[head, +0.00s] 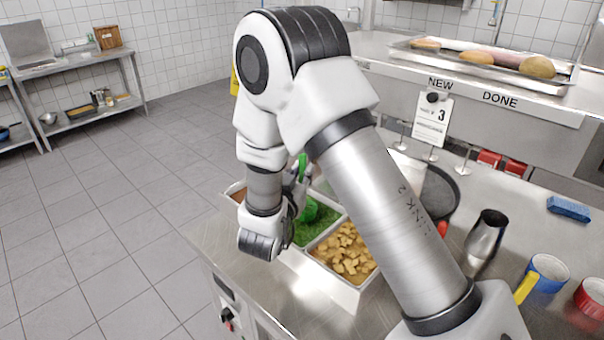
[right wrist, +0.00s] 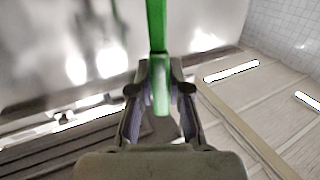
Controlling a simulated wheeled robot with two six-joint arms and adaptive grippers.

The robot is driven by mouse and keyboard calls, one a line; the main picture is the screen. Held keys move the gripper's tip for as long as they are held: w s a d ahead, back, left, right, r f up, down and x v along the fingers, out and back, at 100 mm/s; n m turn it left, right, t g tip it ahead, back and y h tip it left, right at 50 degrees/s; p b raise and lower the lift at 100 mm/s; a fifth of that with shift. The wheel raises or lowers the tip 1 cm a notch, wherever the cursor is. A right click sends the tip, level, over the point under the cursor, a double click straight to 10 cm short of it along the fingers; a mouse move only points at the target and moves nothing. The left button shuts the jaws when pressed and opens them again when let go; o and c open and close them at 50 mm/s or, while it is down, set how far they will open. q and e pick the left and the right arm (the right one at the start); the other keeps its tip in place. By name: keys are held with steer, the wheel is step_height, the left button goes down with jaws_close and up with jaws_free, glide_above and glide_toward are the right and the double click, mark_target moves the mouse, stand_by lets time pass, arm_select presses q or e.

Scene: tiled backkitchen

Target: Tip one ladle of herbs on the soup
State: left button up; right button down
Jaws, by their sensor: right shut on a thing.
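My right gripper (head: 298,182) is shut on the upright handle of a green ladle (head: 303,163), above the food containers. The handle also shows between the fingers (right wrist: 160,90) in the right wrist view. Chopped green herbs (head: 322,222) fill a container below the gripper. The ladle's bowl seems to be at the herbs, but I cannot tell how full it is. A dark round pan (head: 440,188) stands to the right, mostly hidden behind my right arm. I cannot see soup in it. My left gripper is not in view.
A container of tan chunks (head: 345,252) adjoins the herbs. An order ticket (head: 432,118) hangs from the shelf.

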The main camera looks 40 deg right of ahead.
steer(key=shift+r+p, duration=1.75)
steer(key=shift+r, duration=0.9)
steer(key=shift+f, duration=0.1)
